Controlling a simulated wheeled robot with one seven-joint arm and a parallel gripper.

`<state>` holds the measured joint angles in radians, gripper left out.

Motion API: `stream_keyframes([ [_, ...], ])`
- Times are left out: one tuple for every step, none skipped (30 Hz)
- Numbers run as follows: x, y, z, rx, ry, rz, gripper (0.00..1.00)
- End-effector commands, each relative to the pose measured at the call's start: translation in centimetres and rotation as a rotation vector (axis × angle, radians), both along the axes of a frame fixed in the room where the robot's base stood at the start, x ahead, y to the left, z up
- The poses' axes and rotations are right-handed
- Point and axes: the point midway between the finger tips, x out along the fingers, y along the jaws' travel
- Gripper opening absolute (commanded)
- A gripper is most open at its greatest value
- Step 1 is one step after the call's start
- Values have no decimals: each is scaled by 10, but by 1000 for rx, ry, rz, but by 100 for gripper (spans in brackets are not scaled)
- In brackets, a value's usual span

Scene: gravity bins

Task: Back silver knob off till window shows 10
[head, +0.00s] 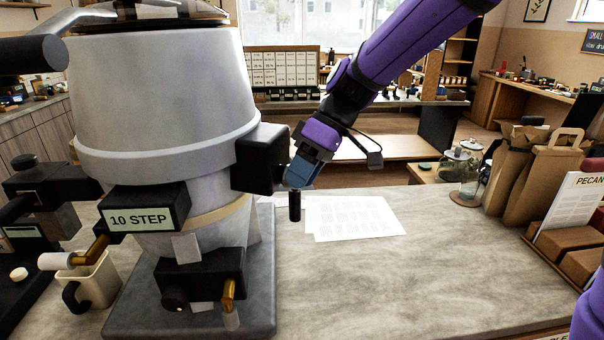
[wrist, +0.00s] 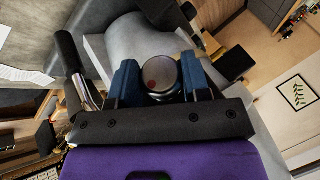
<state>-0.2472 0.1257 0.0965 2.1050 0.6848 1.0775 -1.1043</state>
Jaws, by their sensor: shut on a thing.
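The silver knob (wrist: 162,72) shows in the wrist view as a round metal cap with a red dot, between my two blue fingers. My gripper (wrist: 160,84) is shut on it. In the head view my gripper (head: 302,170) reaches the right side of the big grey machine (head: 165,95), beside a black housing (head: 260,158); the knob is hidden there. A black box on the machine's front carries a "10 STEP" label (head: 140,219). I cannot make out a number window or its reading in either view.
The machine stands on a grey base plate (head: 262,300) on a stone counter (head: 400,270). Printed sheets (head: 355,217) lie right of it. Paper bags (head: 540,175) and a tray of brown blocks stand far right. A cream mug (head: 98,282) is at left. The counter's middle is clear.

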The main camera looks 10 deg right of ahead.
Motion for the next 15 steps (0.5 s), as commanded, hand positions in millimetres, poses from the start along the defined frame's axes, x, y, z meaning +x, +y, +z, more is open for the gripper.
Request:
stream_keyframes([
  [1, -1, 0, 6, 13, -2, 20],
  [1, -1, 0, 9, 20, -2, 20],
  [1, -1, 0, 13, 29, -1, 20],
  [1, -1, 0, 16, 35, -1, 20],
  [1, -1, 0, 18, 40, -1, 20],
  [1, -1, 0, 20, 44, -1, 20],
  [1, 0, 0, 21, 47, -1, 20],
  [1, 0, 0, 23, 48, -1, 20],
  [1, 0, 0, 24, 50, -2, 20],
  [1, 0, 0, 24, 50, -2, 20],
  [1, 0, 0, 24, 51, -1, 20],
  [1, 0, 0, 24, 51, -1, 20],
  [1, 0, 0, 24, 51, -1, 20],
  [1, 0, 0, 24, 51, -1, 20],
  [1, 0, 0, 23, 51, -1, 20],
])
